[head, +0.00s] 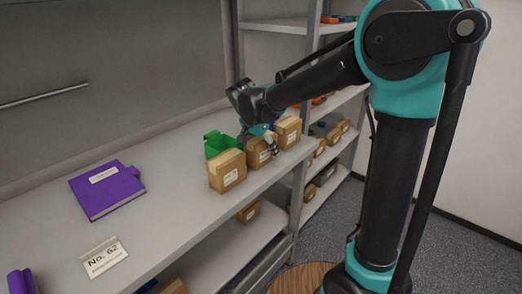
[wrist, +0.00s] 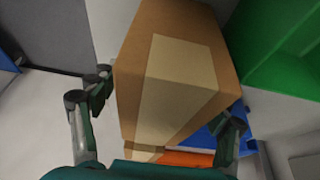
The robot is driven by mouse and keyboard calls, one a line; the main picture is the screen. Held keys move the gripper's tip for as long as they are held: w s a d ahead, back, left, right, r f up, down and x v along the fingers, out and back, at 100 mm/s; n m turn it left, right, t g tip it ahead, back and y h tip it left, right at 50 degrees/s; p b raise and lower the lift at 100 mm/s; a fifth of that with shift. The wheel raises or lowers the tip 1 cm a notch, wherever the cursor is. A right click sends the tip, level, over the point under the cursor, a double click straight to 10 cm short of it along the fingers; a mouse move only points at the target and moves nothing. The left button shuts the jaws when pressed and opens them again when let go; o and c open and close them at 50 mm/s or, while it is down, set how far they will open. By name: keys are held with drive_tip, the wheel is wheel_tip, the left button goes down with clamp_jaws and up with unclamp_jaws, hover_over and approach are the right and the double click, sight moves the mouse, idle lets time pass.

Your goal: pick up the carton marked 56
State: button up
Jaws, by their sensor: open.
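Brown cartons stand on the grey shelf top in the head view: a near one (head: 227,172), a middle one (head: 258,155) and a far one (head: 288,132). Their labels are too small to read, so I cannot tell which is marked 56. My gripper (head: 262,138) is at the middle carton and partly hides it. In the wrist view a taped carton (wrist: 185,75) fills the middle, between the open fingers of my gripper (wrist: 160,115). The left finger is close to its side; contact cannot be told. No label shows on it there.
A green bin (head: 216,143) stands behind the cartons; a green bin (wrist: 285,45) is also at right in the wrist view. A purple binder (head: 107,192) and a "No. 62" sign (head: 103,258) are on the near shelf top. Shelving with more cartons (head: 333,135) lies beyond.

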idle(0.3)
drive_tip(key=c, duration=1.4)
